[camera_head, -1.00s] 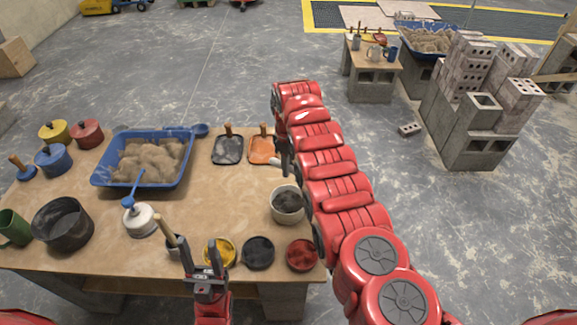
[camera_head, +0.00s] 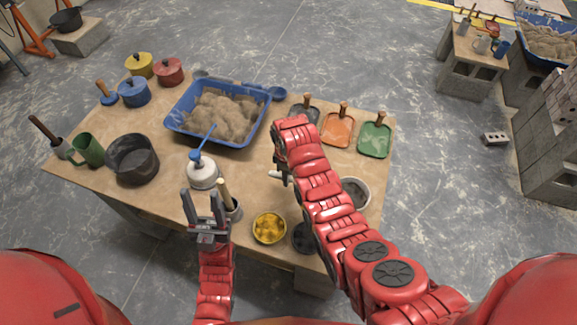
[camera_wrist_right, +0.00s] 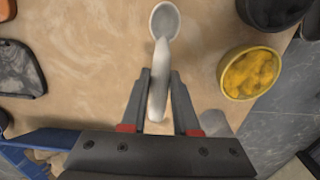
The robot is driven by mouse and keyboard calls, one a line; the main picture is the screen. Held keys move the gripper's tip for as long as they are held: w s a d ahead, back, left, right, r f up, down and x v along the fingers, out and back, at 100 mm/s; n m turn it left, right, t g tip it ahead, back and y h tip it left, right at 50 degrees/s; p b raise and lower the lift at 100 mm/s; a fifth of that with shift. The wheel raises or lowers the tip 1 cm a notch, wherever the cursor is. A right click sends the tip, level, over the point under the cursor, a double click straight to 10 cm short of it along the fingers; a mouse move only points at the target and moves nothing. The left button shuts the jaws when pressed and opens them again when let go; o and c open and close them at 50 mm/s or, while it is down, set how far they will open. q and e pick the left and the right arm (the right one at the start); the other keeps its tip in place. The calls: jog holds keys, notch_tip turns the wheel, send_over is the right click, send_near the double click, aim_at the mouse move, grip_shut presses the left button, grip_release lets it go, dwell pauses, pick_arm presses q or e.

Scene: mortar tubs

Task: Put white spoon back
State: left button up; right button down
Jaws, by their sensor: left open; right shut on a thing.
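The white spoon (camera_wrist_right: 164,22) is in my right gripper (camera_wrist_right: 158,78). In the right wrist view its handle lies between the two fingers and its bowl points away from them, over the bare tabletop. In the head view my right gripper (camera_head: 283,168) is above the middle of the table, and only a small pale part of the spoon shows (camera_head: 274,174); my arm hides some of what is around it. My left gripper (camera_head: 205,200) is open and empty at the table's front, near a white jar (camera_head: 203,176) and a cup with a wooden handle (camera_head: 233,211).
A blue tub (camera_head: 183,131) of mortar stands behind. A yellow-filled bowl (camera_head: 269,228) and a grey bucket (camera_head: 356,193) are near the front right. A black pot (camera_head: 133,159) stands left.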

jog(key=shift+s+f, duration=0.1)
jog(key=shift+f, duration=0.55)
jog(key=shift+f+b, duration=0.75)
jog(key=shift+f, duration=0.65)
jog(key=shift+f+b, duration=0.35)
jog(key=shift+f, duration=0.05)
jog(key=c, duration=0.6)
grip_release()
jog(key=shift+r, duration=0.1)
